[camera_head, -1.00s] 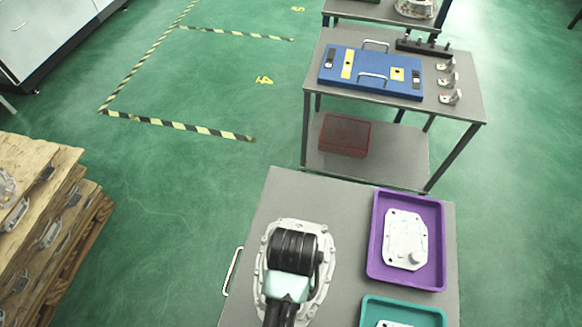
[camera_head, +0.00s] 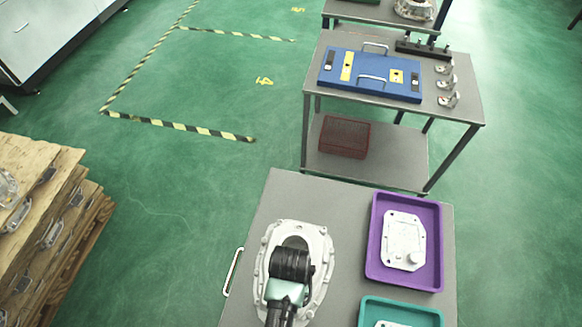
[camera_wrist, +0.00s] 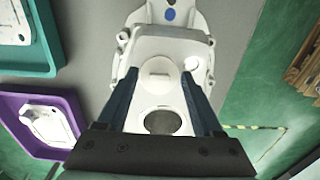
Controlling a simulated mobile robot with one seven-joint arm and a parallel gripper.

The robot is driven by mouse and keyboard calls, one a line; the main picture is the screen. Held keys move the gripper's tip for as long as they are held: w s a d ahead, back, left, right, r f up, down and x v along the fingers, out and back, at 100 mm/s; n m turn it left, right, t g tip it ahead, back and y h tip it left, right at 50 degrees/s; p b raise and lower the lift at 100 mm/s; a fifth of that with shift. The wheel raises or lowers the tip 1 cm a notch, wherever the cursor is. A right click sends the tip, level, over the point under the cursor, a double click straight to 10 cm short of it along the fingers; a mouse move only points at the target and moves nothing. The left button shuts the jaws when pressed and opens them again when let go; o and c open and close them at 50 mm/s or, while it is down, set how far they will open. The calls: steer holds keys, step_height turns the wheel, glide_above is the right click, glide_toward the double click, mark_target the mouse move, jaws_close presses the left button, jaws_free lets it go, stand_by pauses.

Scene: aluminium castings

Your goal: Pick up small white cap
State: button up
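A large pale casting (camera_head: 318,245) lies on the near grey table. It also fills the middle of the wrist view (camera_wrist: 172,45). A round white cap-like disc (camera_wrist: 156,73) shows on the casting between my finger tips, with a dark round opening (camera_wrist: 162,122) nearer the palm. A smaller white round spot (camera_wrist: 193,63) lies just right of the right finger tip; I cannot tell which is the task's cap. My gripper (camera_wrist: 158,76) is open, with its fingers apart and room on both sides of the disc. Whether the fingers touch the casting is unclear.
A purple tray (camera_head: 374,240) with a flat white casting stands to the right. A teal tray (camera_head: 400,302) stands in front of it. A second table behind holds a blue plate (camera_head: 335,82) and several small metal parts. A pallet stack (camera_head: 60,205) is at the left.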

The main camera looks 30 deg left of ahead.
jaws_close()
